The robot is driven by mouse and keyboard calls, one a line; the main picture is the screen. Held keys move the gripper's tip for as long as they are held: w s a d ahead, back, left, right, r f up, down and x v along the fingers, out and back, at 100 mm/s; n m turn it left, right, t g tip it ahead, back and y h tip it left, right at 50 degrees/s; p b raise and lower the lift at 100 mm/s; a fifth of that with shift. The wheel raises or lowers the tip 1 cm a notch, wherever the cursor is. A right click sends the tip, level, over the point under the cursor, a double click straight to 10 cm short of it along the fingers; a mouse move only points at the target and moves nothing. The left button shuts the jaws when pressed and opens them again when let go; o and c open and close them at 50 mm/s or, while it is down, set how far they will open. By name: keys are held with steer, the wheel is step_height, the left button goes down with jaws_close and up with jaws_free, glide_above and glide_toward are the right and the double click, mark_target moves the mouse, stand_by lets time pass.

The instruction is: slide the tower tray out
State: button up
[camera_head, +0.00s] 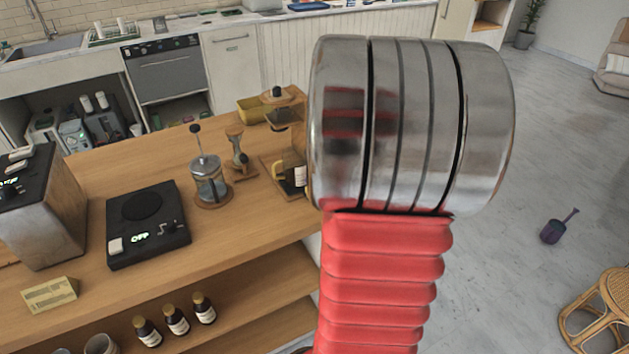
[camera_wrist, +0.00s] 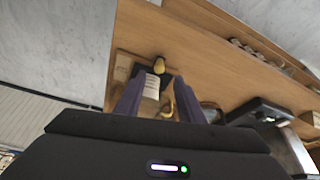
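A wooden tower (camera_head: 284,98) with a dark knob on top stands toward the back right of the wooden counter in the head view, partly hidden by my arm. Which part is its tray I cannot tell for certain; a wooden base board (camera_head: 268,164) shows below it. Contact is not clear. The head view hides my gripper behind my arm.
Bottles (camera_head: 176,320) stand on the shelf below. The floor (camera_head: 520,190) right of the counter is mostly clear.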

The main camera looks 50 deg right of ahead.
steer(key=v, duration=0.6)
steer(key=shift+f, duration=0.1)
stand_by(0.5)
steer(key=s+a+r, duration=0.1)
steer(key=s+a, duration=0.2)
steer(key=a, duration=1.5)
steer(key=s+a+r+n+t, duration=0.1)
steer(key=s+a, duration=0.2)
steer(key=a, duration=1.5)
steer(key=shift+a, duration=0.2)
steer(key=shift+d, duration=0.15)
steer(key=shift+c, duration=0.5)
